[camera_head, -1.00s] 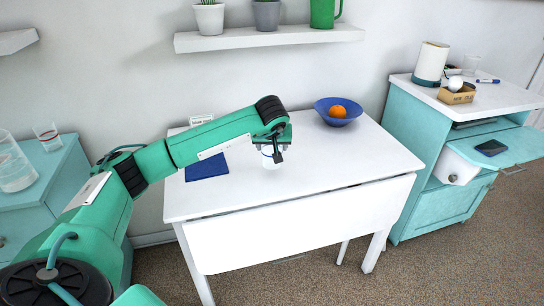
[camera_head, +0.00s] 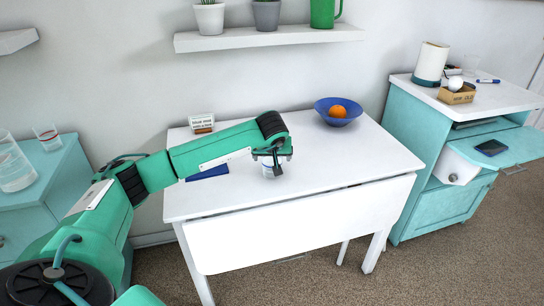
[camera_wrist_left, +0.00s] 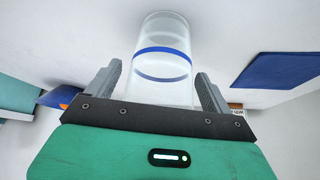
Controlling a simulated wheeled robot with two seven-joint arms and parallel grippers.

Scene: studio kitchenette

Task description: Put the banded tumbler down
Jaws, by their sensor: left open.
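The banded tumbler (camera_wrist_left: 160,75) is clear with a blue band. In the left wrist view it stands between the two fingers of my left gripper (camera_wrist_left: 157,88), which are apart, with a visible gap on the left side. In the head view the tumbler (camera_head: 268,172) is on the white table (camera_head: 330,160), partly hidden by my left gripper (camera_head: 273,160). The gripper is open around it. My right gripper is not in view.
A blue mat (camera_head: 208,173) lies left of the tumbler, partly behind my arm. A small sign (camera_head: 202,123) stands at the back. A blue bowl (camera_head: 338,118) with an orange (camera_head: 338,111) is back right. A red-banded glass (camera_head: 47,137) stands on the left cabinet. The table's right side is clear.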

